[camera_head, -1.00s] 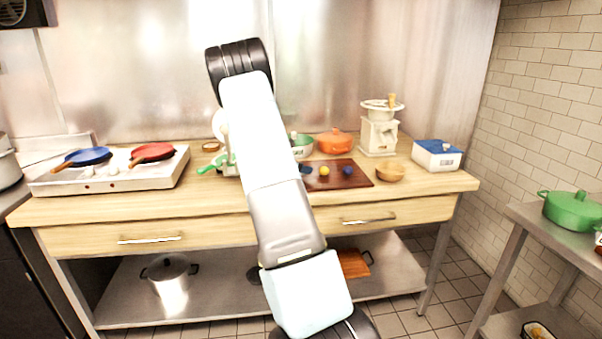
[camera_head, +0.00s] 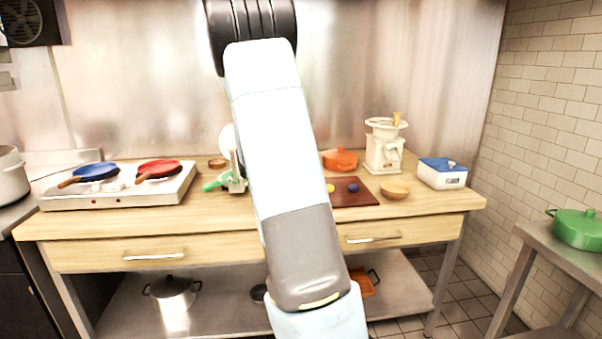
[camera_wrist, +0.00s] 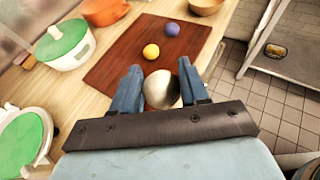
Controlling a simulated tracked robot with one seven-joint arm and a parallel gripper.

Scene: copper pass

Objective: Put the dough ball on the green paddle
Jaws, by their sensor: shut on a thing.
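In the wrist view a pale cream dough ball (camera_wrist: 162,90) sits between the blue fingers of my gripper (camera_wrist: 160,76). The gripper is shut on it, above the near edge of the dark red board. A flat green round piece (camera_wrist: 20,138), which looks like the green paddle, lies at the lower left of the wrist view on a white round device. In the head view a green piece (camera_head: 216,183) shows left of my arm. My arm hides the gripper and ball in the head view.
The board (camera_wrist: 115,70) bears a yellow ball (camera_wrist: 151,51) and a purple ball (camera_wrist: 172,29). A white pot with a green lid (camera_wrist: 62,42), an orange pot (camera_wrist: 105,10) and a wooden bowl (camera_wrist: 206,5) stand around it. A two-pan stove (camera_head: 120,190) is at left.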

